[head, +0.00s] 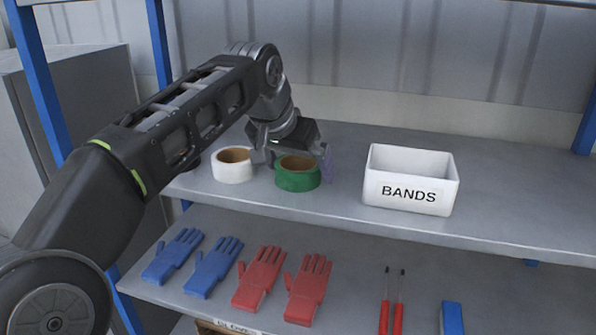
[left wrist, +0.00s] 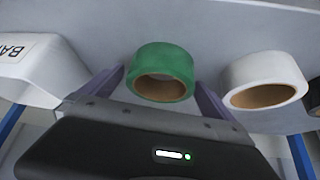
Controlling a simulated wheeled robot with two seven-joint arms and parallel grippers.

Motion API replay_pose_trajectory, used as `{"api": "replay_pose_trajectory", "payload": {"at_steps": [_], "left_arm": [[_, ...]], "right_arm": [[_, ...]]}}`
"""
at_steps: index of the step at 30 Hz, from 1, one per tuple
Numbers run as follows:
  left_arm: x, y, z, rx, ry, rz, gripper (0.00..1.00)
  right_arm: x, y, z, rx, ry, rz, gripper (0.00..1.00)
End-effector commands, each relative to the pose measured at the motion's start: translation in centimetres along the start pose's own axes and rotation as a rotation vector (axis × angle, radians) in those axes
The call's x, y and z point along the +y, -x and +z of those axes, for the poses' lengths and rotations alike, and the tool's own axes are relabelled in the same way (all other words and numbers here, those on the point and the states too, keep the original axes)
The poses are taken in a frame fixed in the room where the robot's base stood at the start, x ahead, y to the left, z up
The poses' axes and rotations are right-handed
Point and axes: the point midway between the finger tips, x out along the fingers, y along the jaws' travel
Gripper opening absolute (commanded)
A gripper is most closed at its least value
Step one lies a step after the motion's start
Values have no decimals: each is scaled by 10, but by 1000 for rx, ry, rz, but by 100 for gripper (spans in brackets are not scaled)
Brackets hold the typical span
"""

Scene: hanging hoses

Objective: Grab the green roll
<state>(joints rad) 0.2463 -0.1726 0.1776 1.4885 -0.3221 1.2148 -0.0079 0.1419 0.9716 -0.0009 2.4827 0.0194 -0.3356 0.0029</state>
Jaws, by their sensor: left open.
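The green roll (head: 297,173) lies flat on the upper shelf, between a white roll and the white box. My left gripper (head: 299,158) is at the green roll, just behind and above it in the head view, with one finger showing to the roll's right. In the left wrist view, the green roll (left wrist: 163,73) sits between the two purple-grey fingers (left wrist: 160,92), which are apart. I see no finger clearly pressing on it. The left gripper is open. My right gripper is not in view.
A white roll (head: 232,165) lies close to the left of the green roll. A white box labelled BANDS (head: 411,180) stands to the right, with free shelf between. The lower shelf holds blue gloves (head: 173,256), red gloves (head: 258,278) and red-handled tools (head: 391,305).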

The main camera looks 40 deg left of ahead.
Motion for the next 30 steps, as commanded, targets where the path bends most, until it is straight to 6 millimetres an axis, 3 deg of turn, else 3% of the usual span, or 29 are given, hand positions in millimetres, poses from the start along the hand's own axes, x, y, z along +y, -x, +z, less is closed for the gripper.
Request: {"api": "replay_pose_trajectory", "payload": {"at_steps": [24,30], "left_arm": [[0,0,0,0,0,0,35],[0,0,0,1,0,0,35]], "right_arm": [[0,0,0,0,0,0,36],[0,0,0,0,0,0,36]]}}
